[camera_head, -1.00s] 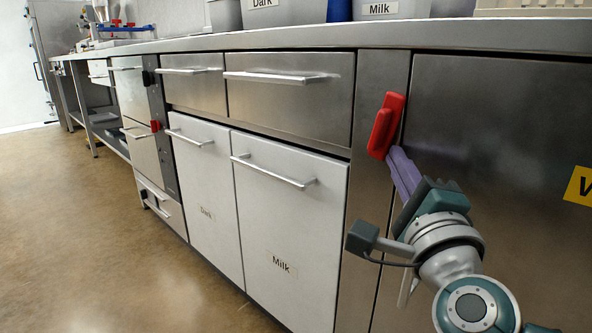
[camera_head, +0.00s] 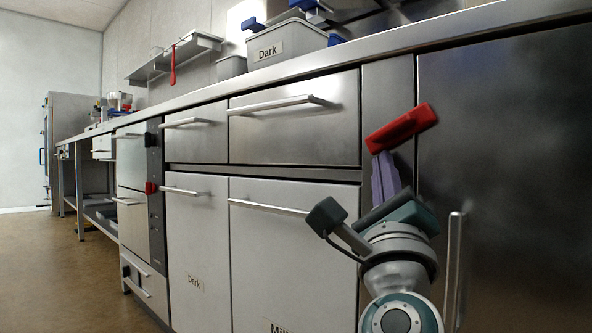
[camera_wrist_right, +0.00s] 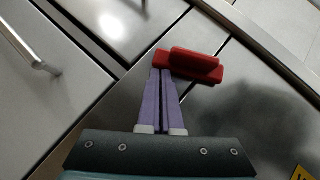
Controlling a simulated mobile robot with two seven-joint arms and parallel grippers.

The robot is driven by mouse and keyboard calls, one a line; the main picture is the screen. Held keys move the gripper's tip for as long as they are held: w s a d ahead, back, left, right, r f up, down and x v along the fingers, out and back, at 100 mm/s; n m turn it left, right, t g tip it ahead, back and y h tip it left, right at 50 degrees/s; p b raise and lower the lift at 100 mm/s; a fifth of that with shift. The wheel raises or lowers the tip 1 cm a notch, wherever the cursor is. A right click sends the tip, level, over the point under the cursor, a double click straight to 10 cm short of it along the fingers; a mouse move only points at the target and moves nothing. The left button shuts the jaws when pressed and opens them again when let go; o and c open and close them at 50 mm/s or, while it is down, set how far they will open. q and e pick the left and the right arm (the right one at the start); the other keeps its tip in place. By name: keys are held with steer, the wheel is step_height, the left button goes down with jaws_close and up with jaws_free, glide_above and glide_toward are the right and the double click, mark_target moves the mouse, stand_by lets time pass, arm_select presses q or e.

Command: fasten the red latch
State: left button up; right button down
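The red latch (camera_head: 402,128) is on the steel front beside the large steel door (camera_head: 500,170). It lies tilted, near level, its right end higher and across the door's left edge. It also shows in the right wrist view (camera_wrist_right: 190,65). My right gripper (camera_head: 384,160) has its purple fingers close together, tips at the latch's lower left end, seemingly touching it. In the right wrist view the fingertips (camera_wrist_right: 160,72) are almost together at the latch's left end, with no part of the latch clearly between them. My left gripper is not in view.
A steel counter (camera_head: 400,38) runs above the fronts, with a grey "Dark" container (camera_head: 288,43) on it. Drawers with bar handles (camera_head: 278,104) and white doors (camera_head: 275,250) are left of the latch. A vertical handle (camera_head: 455,265) stands right of my right wrist. The floor at left is clear.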

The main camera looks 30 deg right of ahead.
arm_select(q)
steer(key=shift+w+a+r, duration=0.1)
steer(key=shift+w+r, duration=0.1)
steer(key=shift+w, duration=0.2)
arm_select(e)
steer(key=shift+w+a+r, duration=0.15)
steer(key=shift+w+r, duration=0.05)
steer(key=shift+w, duration=0.2)
steer(key=shift+w+a+r, duration=0.15)
steer(key=shift+w, duration=0.35)
step_height(320, 180, down, 5)
steer(key=b, duration=0.4)
steer(key=shift+a+r, duration=0.1)
steer(key=shift+r, duration=0.1)
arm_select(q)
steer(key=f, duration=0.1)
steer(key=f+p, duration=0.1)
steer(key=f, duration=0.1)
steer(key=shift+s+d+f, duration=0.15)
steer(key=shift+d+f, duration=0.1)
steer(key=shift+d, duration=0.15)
arm_select(e)
steer(key=s+a+f, duration=0.3)
steer(key=a+f, duration=0.3)
steer(key=shift+a+f, duration=0.15)
steer(key=shift+f, duration=0.05)
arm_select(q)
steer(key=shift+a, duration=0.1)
